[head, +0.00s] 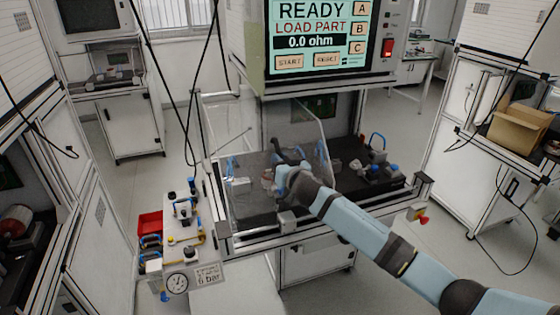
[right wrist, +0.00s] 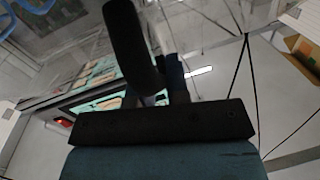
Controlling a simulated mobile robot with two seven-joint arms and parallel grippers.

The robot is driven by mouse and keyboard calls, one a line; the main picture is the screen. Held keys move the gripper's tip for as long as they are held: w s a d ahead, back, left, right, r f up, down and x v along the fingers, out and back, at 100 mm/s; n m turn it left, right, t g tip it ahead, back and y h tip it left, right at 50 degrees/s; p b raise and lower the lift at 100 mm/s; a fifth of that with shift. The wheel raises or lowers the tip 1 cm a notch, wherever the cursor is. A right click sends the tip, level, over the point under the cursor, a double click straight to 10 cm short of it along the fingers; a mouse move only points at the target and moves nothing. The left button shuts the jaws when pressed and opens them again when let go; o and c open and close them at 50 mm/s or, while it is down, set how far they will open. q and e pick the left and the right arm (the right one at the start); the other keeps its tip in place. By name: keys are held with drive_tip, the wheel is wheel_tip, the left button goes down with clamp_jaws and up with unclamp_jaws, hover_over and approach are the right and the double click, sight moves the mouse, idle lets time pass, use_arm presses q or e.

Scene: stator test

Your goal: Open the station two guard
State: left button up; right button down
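The station in the middle of the head view has a clear guard panel (head: 308,122) over a dark work bed (head: 262,217). The panel's right edge slants down toward the front right, so it looks tilted. My right gripper (head: 283,158) is at the panel, in front of or against it; I cannot tell whether it touches. In the right wrist view the dark fingers of my right gripper (right wrist: 155,65) show in part, one overlapping the other, and the gap between them is unclear. Nothing is clearly held. My left gripper is not in view.
A test screen (head: 318,38) above the station reads READY, LOAD PART, 0.0 ohm. A side panel with a gauge (head: 177,283) and a red bin (head: 150,224) stand at the left. Blue-handled fixtures (head: 378,160) sit right of the guard. Black cables hang at the left.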

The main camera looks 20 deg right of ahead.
drive_tip(key=d+p, duration=0.1)
drive_tip(key=d, duration=1)
drive_tip(key=d+p, duration=0.1)
drive_tip(key=d, duration=1.1)
drive_tip(key=w+d+p, duration=0.1)
drive_tip(key=d, duration=1)
drive_tip(key=shift+w+d+p, duration=0.1)
drive_tip(key=shift+d+p, duration=0.25)
drive_tip(key=shift+p, duration=0.05)
drive_tip(key=shift+d+r, duration=0.1)
drive_tip(key=shift+d, duration=0.25)
drive_tip(key=c, duration=1.4)
unclamp_jaws()
drive_tip(key=shift+d, duration=0.15)
drive_tip(key=shift+s+f, duration=0.2)
drive_tip(key=shift+s, duration=0.15)
drive_tip(key=s+d+b, duration=0.1)
drive_tip(key=s+d, duration=0.1)
drive_tip(key=s, duration=1.1)
drive_tip(key=shift+d+r, duration=0.15)
